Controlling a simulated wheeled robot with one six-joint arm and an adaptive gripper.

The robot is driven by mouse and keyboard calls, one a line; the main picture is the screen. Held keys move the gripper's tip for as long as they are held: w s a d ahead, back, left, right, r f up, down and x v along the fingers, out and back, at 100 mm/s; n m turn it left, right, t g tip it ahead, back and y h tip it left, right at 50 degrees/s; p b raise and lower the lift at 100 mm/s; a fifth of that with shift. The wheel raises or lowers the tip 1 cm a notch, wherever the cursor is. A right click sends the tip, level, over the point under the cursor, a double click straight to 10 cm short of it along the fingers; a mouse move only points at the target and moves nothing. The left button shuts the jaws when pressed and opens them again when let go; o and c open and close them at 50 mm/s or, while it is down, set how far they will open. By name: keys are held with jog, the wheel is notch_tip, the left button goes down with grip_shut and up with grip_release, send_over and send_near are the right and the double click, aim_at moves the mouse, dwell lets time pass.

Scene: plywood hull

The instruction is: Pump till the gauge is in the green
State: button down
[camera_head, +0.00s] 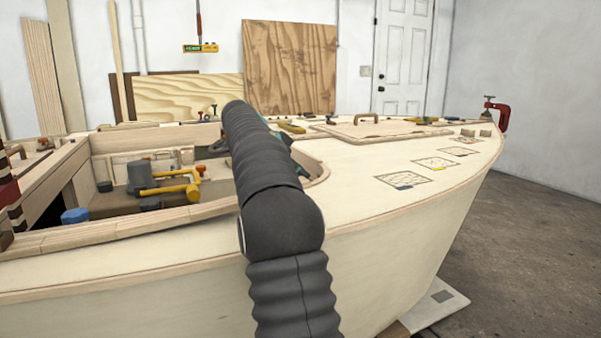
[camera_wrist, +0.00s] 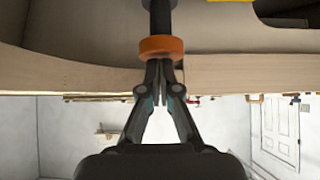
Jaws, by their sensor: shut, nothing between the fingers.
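My gripper (camera_wrist: 158,75) is shut and empty in the wrist view. Its fingertips are right at an orange ring-shaped part (camera_wrist: 160,47) on a black rod (camera_wrist: 160,15); I cannot tell whether they touch it. This may be the pump's handle, but the frames do not make that sure. A grey and yellow fitting (camera_head: 178,191), possibly a pump, sits in the opening to the left of my arm. I cannot make out a gauge in either view.
The plywood deck (camera_head: 350,185) spreads right of my arm, with a wooden hatch (camera_head: 375,130) and several small marked panels. A blue knob (camera_head: 75,215) stands at the left. A red clamp (camera_head: 502,115) grips the far bow. Grey floor is clear at right.

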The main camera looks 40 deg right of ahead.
jog(key=shift+f+b, duration=1.45)
jog(key=shift+f, duration=0.75)
jog(key=v, duration=0.8)
jog(key=shift+d, duration=0.15)
jog(key=shift+s+r, duration=0.1)
jog(key=shift+r, duration=0.15)
